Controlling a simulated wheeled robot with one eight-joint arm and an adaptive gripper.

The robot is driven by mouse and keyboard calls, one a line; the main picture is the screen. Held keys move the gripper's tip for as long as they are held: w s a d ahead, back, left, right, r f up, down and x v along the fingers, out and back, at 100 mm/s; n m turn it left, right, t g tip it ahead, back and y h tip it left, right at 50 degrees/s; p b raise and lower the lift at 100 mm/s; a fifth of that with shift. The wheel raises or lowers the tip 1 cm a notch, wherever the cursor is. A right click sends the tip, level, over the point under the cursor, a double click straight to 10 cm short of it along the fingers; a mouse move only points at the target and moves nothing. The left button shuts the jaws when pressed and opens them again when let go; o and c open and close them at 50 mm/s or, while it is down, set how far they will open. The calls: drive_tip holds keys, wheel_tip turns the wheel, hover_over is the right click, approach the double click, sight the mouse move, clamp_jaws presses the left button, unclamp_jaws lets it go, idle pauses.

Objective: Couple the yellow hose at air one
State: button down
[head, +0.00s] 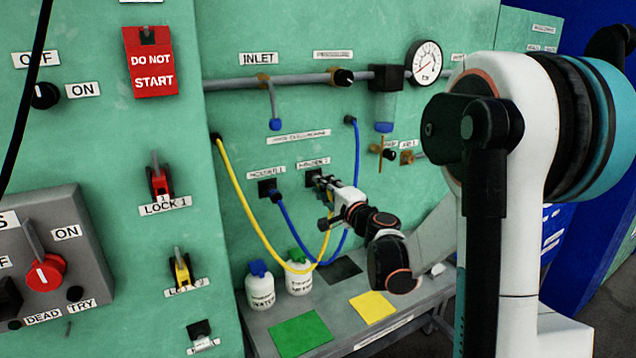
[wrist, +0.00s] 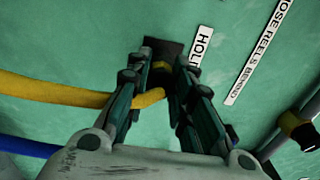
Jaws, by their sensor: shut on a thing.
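The yellow hose (head: 233,188) leaves the green wall at upper left, hangs in a loop and rises to my gripper (head: 323,185) at the right-hand holster (head: 313,176). In the wrist view the yellow hose (wrist: 60,91) comes in from the left and bends up between the fingers of my gripper (wrist: 163,74). The fingers are closed around its end, which is at the dark holster block (wrist: 160,46). I cannot tell whether it is still seated there. A brass fitting (head: 407,157) under a small label, apparently air 1, is on the wall to the right.
A blue hose (head: 288,222) hangs from the wall to the left holster (head: 267,187), crossing near the yellow loop. A grey pipe (head: 300,80) with a gauge (head: 426,60) runs above. White bottles (head: 299,277) stand on the bench (head: 345,338) below.

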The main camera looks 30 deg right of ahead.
drive_tip(key=shift+s, duration=1.75)
drive_tip(key=shift+s+d, duration=0.15)
drive_tip(key=shift+s, duration=1.75)
